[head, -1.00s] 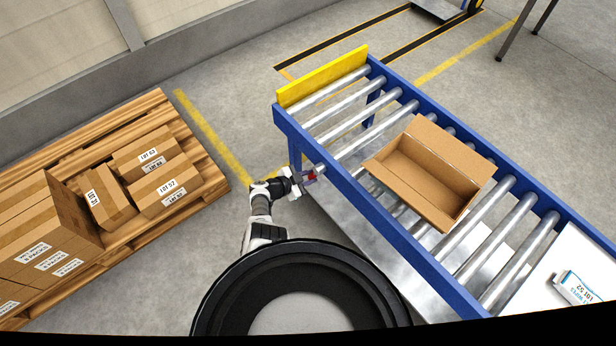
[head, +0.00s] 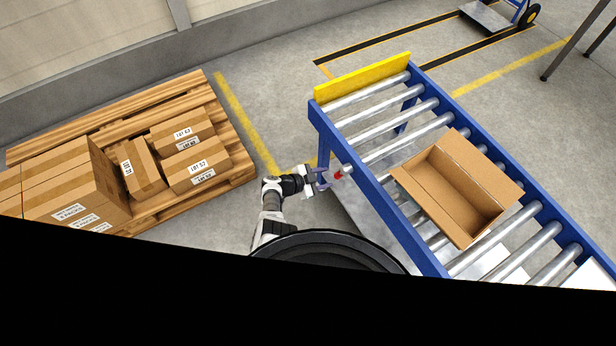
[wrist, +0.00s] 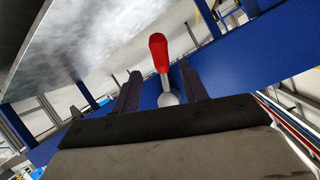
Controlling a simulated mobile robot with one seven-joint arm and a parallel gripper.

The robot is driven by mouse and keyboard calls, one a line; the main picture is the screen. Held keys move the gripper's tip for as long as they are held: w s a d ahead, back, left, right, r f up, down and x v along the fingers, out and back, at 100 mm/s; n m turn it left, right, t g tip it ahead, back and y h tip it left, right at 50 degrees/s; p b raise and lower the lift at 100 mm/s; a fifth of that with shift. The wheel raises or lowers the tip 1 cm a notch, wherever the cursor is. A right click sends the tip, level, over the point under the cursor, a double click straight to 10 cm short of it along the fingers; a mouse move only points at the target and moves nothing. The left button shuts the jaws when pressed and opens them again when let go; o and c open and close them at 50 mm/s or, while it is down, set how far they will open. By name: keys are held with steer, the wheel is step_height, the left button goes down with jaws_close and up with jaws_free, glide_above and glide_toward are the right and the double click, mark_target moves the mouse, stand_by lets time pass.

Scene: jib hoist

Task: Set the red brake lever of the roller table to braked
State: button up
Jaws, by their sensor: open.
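The red brake lever (wrist: 158,54) shows in the wrist view with a red grip on a metal stem, on the blue side rail of the roller table (wrist: 240,66). In the head view the lever is a small red spot (head: 338,175) at the near side of the roller table (head: 388,212), close to its yellow end stop. My gripper (head: 322,180) is open beside the lever. In the wrist view the two dark fingers of my gripper (wrist: 160,88) stand on either side of the lever, apart from it. Whether the fingers touch the stem lower down I cannot tell.
An open empty cardboard box (head: 430,170) sits on the rollers. A wooden pallet (head: 235,165) with several taped boxes stands at the left. A yellow end stop (head: 362,77) closes the table's far end. Bare floor lies between pallet and table.

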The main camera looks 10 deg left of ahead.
steer(key=p+v, duration=0.3)
steer(key=v, duration=0.5)
steer(key=shift+s, duration=0.2)
steer(key=shift+a+r, duration=0.1)
